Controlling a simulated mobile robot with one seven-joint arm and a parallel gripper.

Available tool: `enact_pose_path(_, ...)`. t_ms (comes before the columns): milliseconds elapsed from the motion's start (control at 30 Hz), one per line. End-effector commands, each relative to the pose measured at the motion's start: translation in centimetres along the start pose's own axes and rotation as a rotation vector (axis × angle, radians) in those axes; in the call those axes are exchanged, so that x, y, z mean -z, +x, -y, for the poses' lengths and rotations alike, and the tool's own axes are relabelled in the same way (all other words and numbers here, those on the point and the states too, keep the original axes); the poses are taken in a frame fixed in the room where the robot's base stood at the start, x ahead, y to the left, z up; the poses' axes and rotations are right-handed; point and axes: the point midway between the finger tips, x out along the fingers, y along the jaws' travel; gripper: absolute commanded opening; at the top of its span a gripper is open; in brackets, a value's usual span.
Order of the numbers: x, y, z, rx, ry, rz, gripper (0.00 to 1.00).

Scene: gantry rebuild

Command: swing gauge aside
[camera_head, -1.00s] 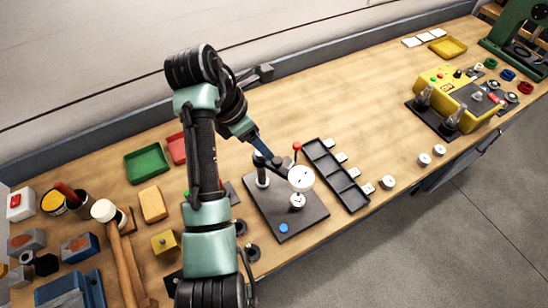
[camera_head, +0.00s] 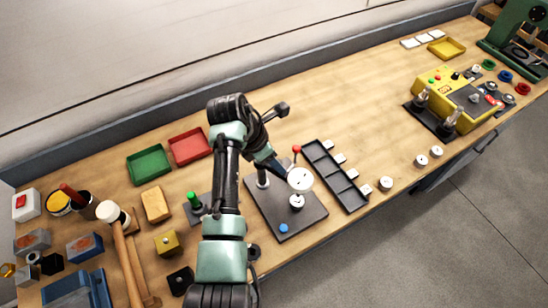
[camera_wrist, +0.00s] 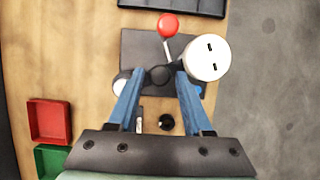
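The gauge, with a round white dial (camera_head: 300,179), stands on a dark base plate (camera_head: 312,212) on the bench. Its post (camera_head: 262,179) is at the plate's left. A red-ball lever (camera_head: 296,149) rises beside the dial. In the wrist view the white gauge (camera_wrist: 206,60) is just right of my fingertips and the red ball (camera_wrist: 167,26) is beyond them. My gripper (camera_wrist: 152,74) has its two blue fingers apart, one on each side of a dark part of the gauge arm (camera_wrist: 158,76). I cannot tell whether the fingers touch it. A white disc (camera_head: 297,201) sits under the dial.
A black compartment tray (camera_head: 327,160) lies right of the plate. White discs stand near the bench's front edge. Green (camera_head: 148,164) and red (camera_head: 189,147) trays lie at the left, with a mallet (camera_head: 122,245). The bench's back middle is clear.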

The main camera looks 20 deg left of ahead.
Motion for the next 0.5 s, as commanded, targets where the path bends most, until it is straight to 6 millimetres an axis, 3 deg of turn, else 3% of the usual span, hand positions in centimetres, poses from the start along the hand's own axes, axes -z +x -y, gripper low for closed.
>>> enact_pose_path(33, 0.00, -0.02, 0.00, 0.000, 0.000, 0.000, 0.39)
enact_pose_path(267, 0.00, -0.03, 0.00, 0.000, 0.000, 0.000, 0.00)
enact_pose_path(500, -0.01, -0.04, 0.00, 0.000, 0.000, 0.000, 0.00)
